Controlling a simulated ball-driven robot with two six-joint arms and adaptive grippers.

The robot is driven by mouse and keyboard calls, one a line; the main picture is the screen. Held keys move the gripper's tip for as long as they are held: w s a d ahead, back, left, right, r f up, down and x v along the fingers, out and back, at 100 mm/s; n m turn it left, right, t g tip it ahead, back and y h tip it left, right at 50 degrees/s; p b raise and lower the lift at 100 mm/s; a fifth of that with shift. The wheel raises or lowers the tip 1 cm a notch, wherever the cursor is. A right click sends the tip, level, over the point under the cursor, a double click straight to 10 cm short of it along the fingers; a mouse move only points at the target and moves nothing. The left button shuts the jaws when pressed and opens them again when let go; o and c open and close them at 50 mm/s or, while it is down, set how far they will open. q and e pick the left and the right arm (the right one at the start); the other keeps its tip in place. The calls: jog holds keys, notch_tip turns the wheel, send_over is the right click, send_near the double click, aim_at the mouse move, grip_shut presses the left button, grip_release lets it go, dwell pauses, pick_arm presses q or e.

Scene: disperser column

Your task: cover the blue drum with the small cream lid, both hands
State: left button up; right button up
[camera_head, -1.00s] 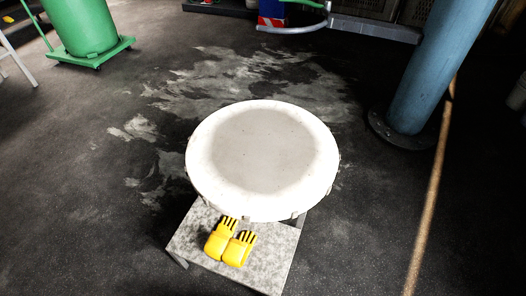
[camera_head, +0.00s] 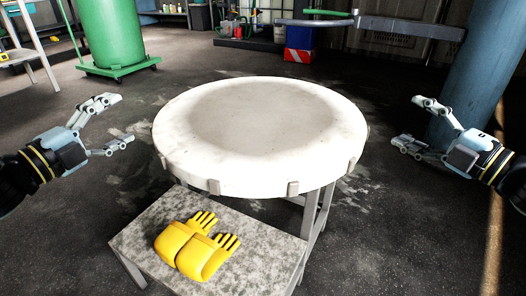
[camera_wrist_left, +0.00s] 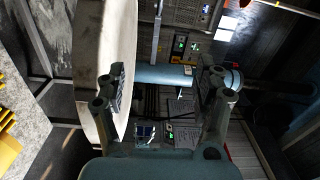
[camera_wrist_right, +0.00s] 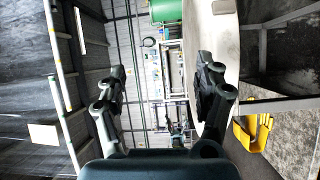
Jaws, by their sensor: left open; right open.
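A round cream lid (camera_head: 260,135) with a greyer middle and small clips round its rim lies flat on a grey-legged stand in the head view. It also shows in the left wrist view (camera_wrist_left: 101,50) and the right wrist view (camera_wrist_right: 222,45). My left gripper (camera_head: 126,120) is open and empty, left of the lid and apart from it. My right gripper (camera_head: 405,121) is open and empty, right of the lid and apart from it. A tall blue cylinder (camera_head: 483,75) stands at the right; I cannot tell whether it is the drum.
A low grey speckled table (camera_head: 150,225) in front of the lid bears yellow gloves (camera_head: 198,247). A green barrel (camera_head: 108,35) on a wheeled base stands at the back left. A blue and red box (camera_head: 300,40) is at the back. Dark floor lies open on both sides.

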pick_arm(q)
jog(key=m+b, duration=0.2)
jog(key=b, duration=0.6)
send_near(171, 134)
notch_tip(171, 134, down, 2)
jog(key=w+a, duration=0.2)
jog(key=w, duration=0.1)
pick_arm(e)
jog(key=n+g, duration=0.1)
jog(key=n, duration=0.1)
send_near(357, 135)
jog(key=w+d+f, duration=0.2)
jog(key=w+f, duration=0.1)
pick_arm(q)
jog(key=shift+a+g+h, duration=0.2)
jog(key=shift+g+h, duration=0.1)
pick_arm(e)
jog(key=shift+w+d+r+y, duration=0.2)
jog(key=shift+w+r+y, duration=0.05)
jog(key=shift+y, duration=0.15)
pick_arm(q)
jog(key=shift+w, duration=0.15)
pick_arm(e)
jog(key=shift+a, duration=0.1)
